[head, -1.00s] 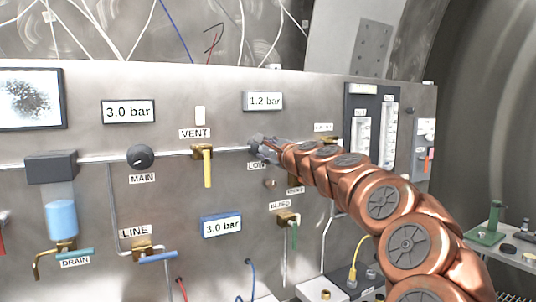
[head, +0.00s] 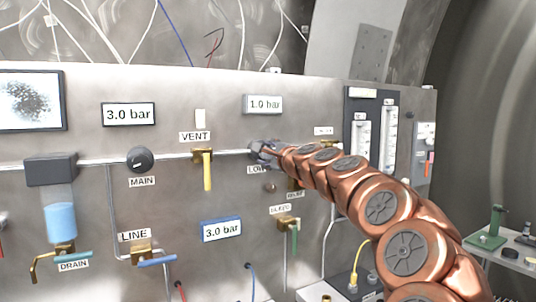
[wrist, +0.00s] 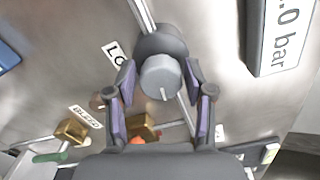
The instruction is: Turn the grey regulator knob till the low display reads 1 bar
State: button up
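The grey regulator knob (wrist: 161,77) shows in the wrist view as a round cap with a pale index mark, on a darker body. My gripper (wrist: 160,74) has one finger on each side of it, and thin gaps seem to show between fingertips and knob. In the head view my gripper (head: 264,151) covers the knob and partly hides the LOW label. The low display (head: 264,104) above it reads 1.0 bar. Part of the same display (wrist: 282,35) shows in the wrist view.
A MAIN knob (head: 140,160) and a yellow VENT lever (head: 207,170) lie left on the panel. Two other displays, upper left (head: 129,114) and lower middle (head: 222,229), read 3.0 bar. The green BLEED lever (head: 294,241) is below my arm. Flow tubes (head: 388,125) stand at right.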

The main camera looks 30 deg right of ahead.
jog(key=shift+o, duration=0.9)
jog(key=s+a, duration=0.1)
jog(key=s, duration=1.1)
